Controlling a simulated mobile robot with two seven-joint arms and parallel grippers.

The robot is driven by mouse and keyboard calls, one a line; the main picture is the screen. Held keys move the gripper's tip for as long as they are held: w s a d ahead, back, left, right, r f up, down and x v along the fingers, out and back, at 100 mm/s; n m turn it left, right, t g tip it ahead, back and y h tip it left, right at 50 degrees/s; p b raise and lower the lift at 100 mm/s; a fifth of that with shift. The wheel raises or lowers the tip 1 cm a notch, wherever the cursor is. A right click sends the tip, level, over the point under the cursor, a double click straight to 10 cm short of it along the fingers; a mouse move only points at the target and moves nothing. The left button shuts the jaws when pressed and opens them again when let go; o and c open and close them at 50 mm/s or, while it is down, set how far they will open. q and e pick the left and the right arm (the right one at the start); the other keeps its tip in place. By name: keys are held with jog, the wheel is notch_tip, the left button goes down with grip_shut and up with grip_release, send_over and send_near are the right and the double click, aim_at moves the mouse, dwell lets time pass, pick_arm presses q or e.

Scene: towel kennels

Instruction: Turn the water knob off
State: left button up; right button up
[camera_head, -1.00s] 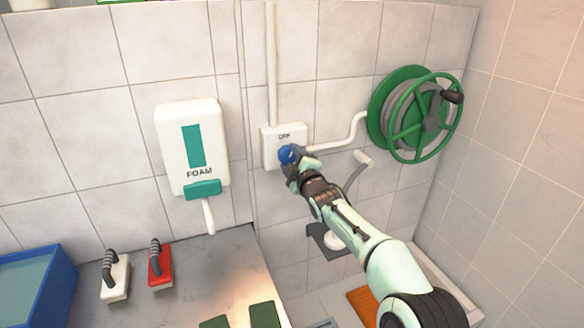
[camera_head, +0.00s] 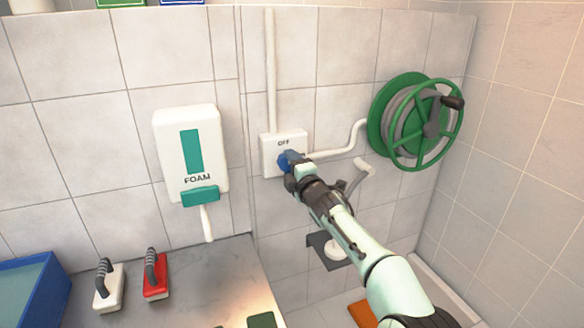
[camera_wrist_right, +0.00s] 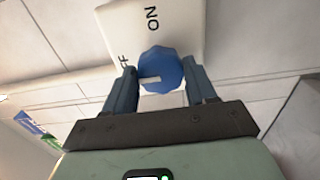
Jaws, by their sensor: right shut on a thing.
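The water knob (camera_head: 284,162) is blue and sits on the front of a white wall box (camera_head: 269,144) marked OFF. In the right wrist view the knob (camera_wrist_right: 168,68) shows a pale pointer mark toward the picture's left. The box (camera_wrist_right: 187,25) there shows ON at the top and part of OFF at the left, near the left finger. My right gripper (camera_head: 291,161) is at the knob and partly hides it in the head view. Its two blue-grey fingers (camera_wrist_right: 161,84) are shut on the knob, one on each side. My left gripper is not in view.
A white pipe (camera_head: 345,151) runs from the box to a green hose reel (camera_head: 418,120) on the right. A foam dispenser (camera_head: 192,152) hangs left of the box. A red brush (camera_head: 156,287) and a white brush (camera_head: 108,299) stand on the grey counter (camera_head: 205,275).

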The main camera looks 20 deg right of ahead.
jog(key=shift+r, duration=0.2)
jog(key=o, duration=1)
jog(key=shift+o, duration=0.2)
jog(key=shift+w+f, duration=0.1)
jog(key=shift+f, duration=0.05)
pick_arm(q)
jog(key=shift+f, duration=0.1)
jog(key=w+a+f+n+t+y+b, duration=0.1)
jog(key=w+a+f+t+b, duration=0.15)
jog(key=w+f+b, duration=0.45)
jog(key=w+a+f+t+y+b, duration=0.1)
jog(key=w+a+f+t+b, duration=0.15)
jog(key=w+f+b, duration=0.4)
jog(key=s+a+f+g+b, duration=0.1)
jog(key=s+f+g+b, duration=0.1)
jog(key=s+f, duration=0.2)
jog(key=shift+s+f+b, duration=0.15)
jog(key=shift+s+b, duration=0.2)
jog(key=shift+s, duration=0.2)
pick_arm(e)
jog(key=s, duration=1.3)
jog(key=shift+s+a, duration=0.25)
jog(key=shift+a, duration=0.05)
